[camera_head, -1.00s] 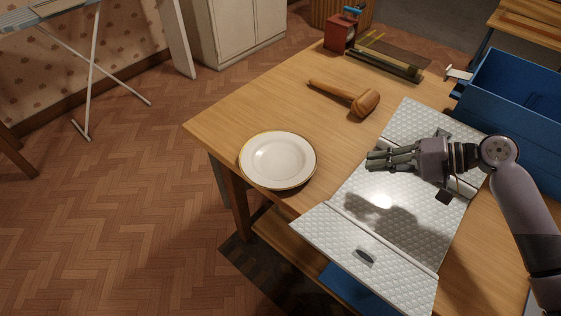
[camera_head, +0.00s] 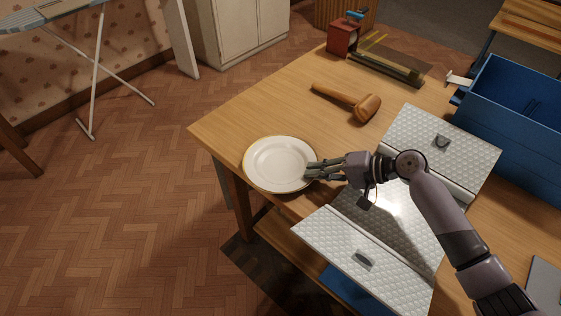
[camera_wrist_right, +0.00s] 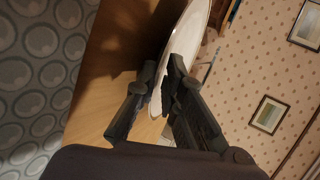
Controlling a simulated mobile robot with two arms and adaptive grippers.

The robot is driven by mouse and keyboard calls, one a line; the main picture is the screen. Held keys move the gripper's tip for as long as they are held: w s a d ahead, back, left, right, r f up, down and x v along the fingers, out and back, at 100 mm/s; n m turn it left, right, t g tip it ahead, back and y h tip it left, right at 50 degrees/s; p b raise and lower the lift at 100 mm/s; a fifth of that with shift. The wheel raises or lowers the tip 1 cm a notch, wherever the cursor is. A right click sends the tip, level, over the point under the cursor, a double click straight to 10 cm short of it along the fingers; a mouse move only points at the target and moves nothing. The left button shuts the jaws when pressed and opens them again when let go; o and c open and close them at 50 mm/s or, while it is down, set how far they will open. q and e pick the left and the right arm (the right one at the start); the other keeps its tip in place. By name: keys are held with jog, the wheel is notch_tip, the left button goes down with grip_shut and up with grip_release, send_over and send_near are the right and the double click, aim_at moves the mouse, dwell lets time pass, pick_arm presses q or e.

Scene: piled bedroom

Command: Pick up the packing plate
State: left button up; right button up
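My left gripper is not in view.
A grey quilted folding case (camera_head: 325,228) lies open under my right arm. A wooden mallet (camera_head: 352,102) lies behind the plate. A blue crate (camera_head: 510,125) stands at the right. A red box (camera_head: 343,38) and a tool tray (camera_head: 390,68) sit at the far edge.

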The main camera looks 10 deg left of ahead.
jog(key=shift+w+a+f, duration=0.1)
jog(key=shift+a+f, duration=0.05)
jog(key=shift+a, duration=0.15)
jog(key=shift+c, duration=0.3)
grip_shut()
dwell(0.4)
